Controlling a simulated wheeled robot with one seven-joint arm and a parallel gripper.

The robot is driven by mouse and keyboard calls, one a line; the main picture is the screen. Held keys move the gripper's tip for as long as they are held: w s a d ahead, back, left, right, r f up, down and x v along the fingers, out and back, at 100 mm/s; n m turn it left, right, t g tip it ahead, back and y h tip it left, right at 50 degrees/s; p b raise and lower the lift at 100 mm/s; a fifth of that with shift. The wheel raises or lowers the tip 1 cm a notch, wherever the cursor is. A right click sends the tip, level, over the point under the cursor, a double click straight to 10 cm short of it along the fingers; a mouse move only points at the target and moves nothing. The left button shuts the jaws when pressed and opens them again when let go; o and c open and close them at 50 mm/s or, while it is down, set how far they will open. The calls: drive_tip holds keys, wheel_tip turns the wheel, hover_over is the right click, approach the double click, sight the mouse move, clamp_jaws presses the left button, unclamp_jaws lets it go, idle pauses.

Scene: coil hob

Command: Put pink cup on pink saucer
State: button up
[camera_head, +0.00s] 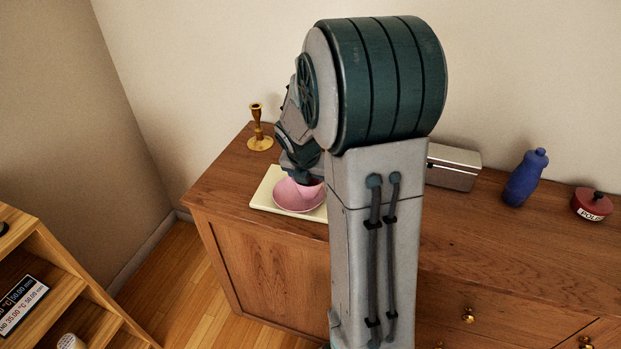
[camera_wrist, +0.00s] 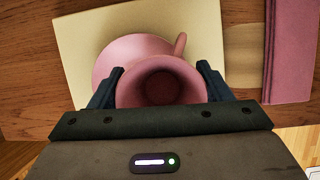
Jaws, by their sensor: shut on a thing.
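The pink cup (camera_wrist: 160,88) is between the two dark fingers of my gripper (camera_wrist: 162,72), which is shut on it. I look into its round mouth, and its handle points up and slightly right in the wrist view. The pink saucer (camera_wrist: 112,60) shows behind and beyond the cup, mostly to its upper left. In the head view the saucer (camera_head: 297,206) is on a cream board, with my gripper above it. I cannot tell whether the cup touches the saucer. My arm hides much of the cup in the head view.
The cream board (camera_wrist: 80,30) lies on the wooden cabinet top (camera_head: 222,185). A folded pink item (camera_wrist: 290,60) lies to its right. A brass candlestick (camera_head: 258,130) stands behind. A metal box (camera_head: 452,168), blue bottle (camera_head: 525,178) and red pot (camera_head: 591,204) stand to the right.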

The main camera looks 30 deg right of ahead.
drive_tip(key=shift+r, duration=0.1)
drive_tip(key=shift+f, duration=0.6)
drive_tip(key=o, duration=1)
drive_tip(key=shift+o, duration=0.2)
